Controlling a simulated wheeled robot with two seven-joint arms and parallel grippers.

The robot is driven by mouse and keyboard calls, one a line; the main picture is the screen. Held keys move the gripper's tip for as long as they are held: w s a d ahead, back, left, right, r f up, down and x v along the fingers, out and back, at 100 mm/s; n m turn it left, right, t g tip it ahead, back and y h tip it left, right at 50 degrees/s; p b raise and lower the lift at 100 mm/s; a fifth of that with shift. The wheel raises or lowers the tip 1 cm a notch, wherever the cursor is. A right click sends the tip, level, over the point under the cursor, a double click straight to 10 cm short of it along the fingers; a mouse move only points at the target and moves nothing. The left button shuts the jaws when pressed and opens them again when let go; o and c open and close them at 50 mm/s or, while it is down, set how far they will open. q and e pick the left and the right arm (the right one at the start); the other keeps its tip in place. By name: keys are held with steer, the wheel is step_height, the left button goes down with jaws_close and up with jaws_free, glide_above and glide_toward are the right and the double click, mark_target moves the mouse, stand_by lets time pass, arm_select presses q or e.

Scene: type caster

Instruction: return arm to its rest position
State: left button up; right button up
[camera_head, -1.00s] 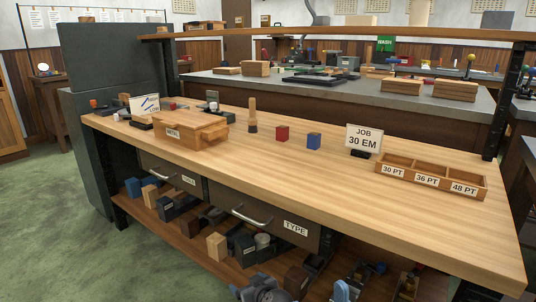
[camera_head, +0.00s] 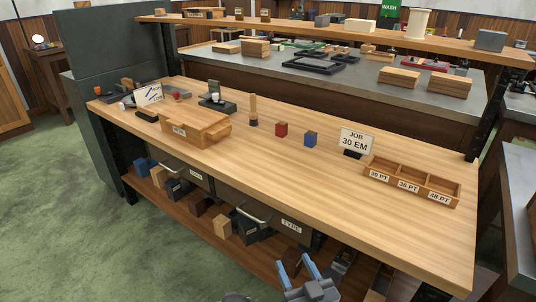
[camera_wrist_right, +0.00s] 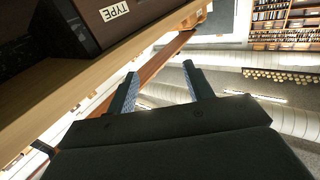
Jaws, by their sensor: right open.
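My right gripper (camera_head: 296,264) shows at the bottom edge of the head view, low in front of the workbench (camera_head: 400,240), with its two bluish fingers spread and nothing between them. In the right wrist view the same gripper (camera_wrist_right: 160,72) is open and empty, below the drawer marked TYPE (camera_wrist_right: 120,22). The TYPE drawer (camera_head: 270,222) also shows in the head view, behind the fingers. My left gripper is out of view.
The lower shelf (camera_head: 190,225) holds several blocks. Green floor (camera_head: 90,240) lies open at left.

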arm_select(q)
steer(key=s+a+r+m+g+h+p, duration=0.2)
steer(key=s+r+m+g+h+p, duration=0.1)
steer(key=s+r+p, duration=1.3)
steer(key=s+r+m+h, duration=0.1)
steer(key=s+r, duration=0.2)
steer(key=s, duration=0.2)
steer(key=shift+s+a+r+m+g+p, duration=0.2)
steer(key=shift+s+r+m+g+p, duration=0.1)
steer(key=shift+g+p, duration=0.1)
arm_select(e)
steer(key=s+d+f+g+h, duration=0.2)
steer(key=s+d+f+g, duration=0.1)
steer(key=s+g, duration=0.4)
steer(key=s+d+f+g+h, duration=0.2)
steer(key=s+d+f+g, duration=0.1)
steer(key=s+g, duration=0.5)
steer(key=s+d, duration=0.1)
steer(key=s, duration=0.2)
steer(key=shift+d+m, duration=0.3)
steer(key=shift+f, duration=0.1)
